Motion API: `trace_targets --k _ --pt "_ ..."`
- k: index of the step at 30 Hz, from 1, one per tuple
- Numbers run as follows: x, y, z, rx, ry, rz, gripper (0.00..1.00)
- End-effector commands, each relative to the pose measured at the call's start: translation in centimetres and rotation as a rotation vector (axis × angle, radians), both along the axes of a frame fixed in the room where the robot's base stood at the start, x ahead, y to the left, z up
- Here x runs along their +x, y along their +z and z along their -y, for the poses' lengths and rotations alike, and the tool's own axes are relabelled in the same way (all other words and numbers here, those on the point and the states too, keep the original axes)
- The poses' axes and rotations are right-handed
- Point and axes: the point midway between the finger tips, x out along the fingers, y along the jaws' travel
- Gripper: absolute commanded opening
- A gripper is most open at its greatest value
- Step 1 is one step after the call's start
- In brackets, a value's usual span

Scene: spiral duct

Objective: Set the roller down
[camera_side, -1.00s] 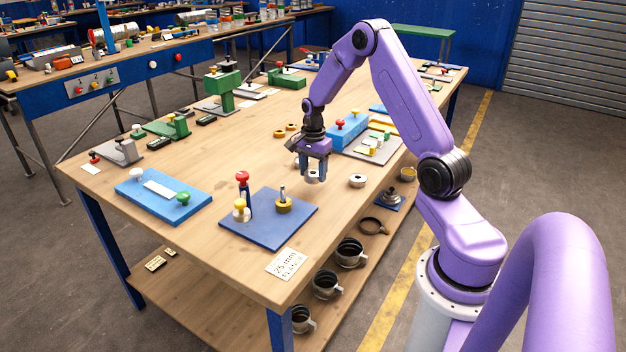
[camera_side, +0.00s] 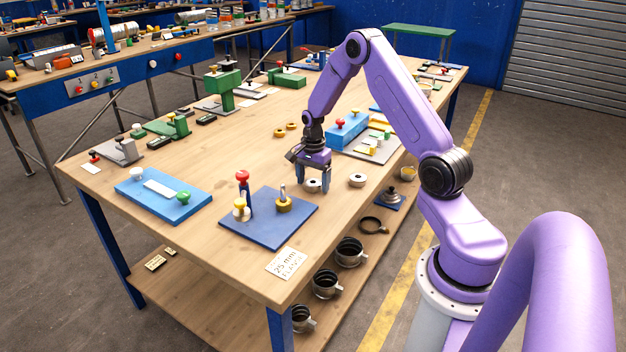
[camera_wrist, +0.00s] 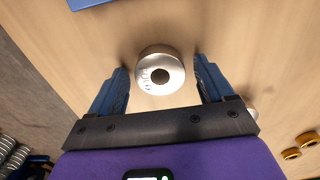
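The roller (camera_side: 313,186), a short silver ring with a dark central hole, stands flat on the wooden bench top. In the wrist view the roller (camera_wrist: 161,72) shows its marked top face between my fingers, with a gap on each side. My gripper (camera_side: 313,180) is low over the bench, fingers pointing down on either side of the roller. It is open, as the wrist view of my gripper (camera_wrist: 161,66) also shows.
A similar silver ring (camera_side: 357,180) lies to the right. A blue plate (camera_side: 262,232) with upright posts stands in front, near a 25 mm flange card (camera_side: 287,263). Two brass rings (camera_side: 285,130) lie behind. A light-blue fixture (camera_side: 165,195) is at left. Bare wood lies between.

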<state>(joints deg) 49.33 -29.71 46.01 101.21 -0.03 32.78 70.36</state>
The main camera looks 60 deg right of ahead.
Motion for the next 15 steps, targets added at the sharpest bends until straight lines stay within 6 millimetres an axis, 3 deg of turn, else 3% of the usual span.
trace_targets --k 8,15 --pt "0.1 1.6 0.0 -0.001 0.0 0.003 0.81" --pt "0.1 6.1 0.0 -0.002 0.0 0.005 0.81"
